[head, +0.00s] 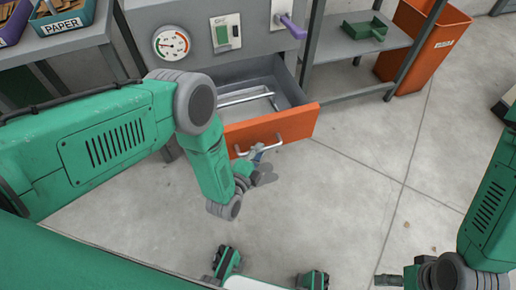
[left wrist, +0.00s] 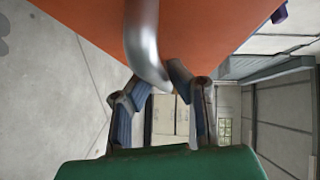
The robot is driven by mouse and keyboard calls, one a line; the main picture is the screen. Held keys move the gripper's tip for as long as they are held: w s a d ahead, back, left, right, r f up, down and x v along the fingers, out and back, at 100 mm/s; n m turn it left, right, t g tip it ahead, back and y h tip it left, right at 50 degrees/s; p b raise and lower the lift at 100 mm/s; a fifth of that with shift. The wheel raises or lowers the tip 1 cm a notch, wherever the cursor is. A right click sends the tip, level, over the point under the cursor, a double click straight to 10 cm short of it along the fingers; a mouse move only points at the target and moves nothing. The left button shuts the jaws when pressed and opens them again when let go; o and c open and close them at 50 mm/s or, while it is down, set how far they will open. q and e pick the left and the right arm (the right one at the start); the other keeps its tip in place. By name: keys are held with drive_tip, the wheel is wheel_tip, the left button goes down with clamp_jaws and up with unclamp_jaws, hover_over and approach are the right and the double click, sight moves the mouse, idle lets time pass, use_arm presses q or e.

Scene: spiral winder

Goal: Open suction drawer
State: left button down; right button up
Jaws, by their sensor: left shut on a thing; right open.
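The suction drawer has an orange front (head: 292,124) and stands pulled out of the grey machine (head: 196,50), so its grey inside shows, with metal rods in it. A silver bar handle (head: 268,144) is on the front. My left gripper (head: 257,154) is shut on the handle. In the left wrist view the handle (left wrist: 143,45) comes down from the orange front (left wrist: 205,30) to between the fingers (left wrist: 158,85). My right gripper (head: 388,280) is open and empty, low at the right, away from the drawer.
The machine carries a pressure gauge (head: 171,43), a switch panel (head: 225,33) and a purple-handled lever (head: 290,24). A shelf (head: 350,45) holds a green tray (head: 365,29), with an orange bin (head: 430,45) beside it. A paper box (head: 62,22) is at upper left.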

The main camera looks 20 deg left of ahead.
use_arm(q)
drive_tip(key=shift+s+d+f, duration=0.15)
drive_tip(key=shift+s+f, duration=0.15)
drive_tip(key=c, duration=1.5)
unclamp_jaws()
drive_tip(key=shift+c, duration=0.2)
drive_tip(key=shift+w, duration=0.15)
drive_tip(key=shift+r, duration=0.15)
use_arm(e)
drive_tip(key=shift+d, duration=0.1)
use_arm(q)
drive_tip(key=v, duration=1.2)
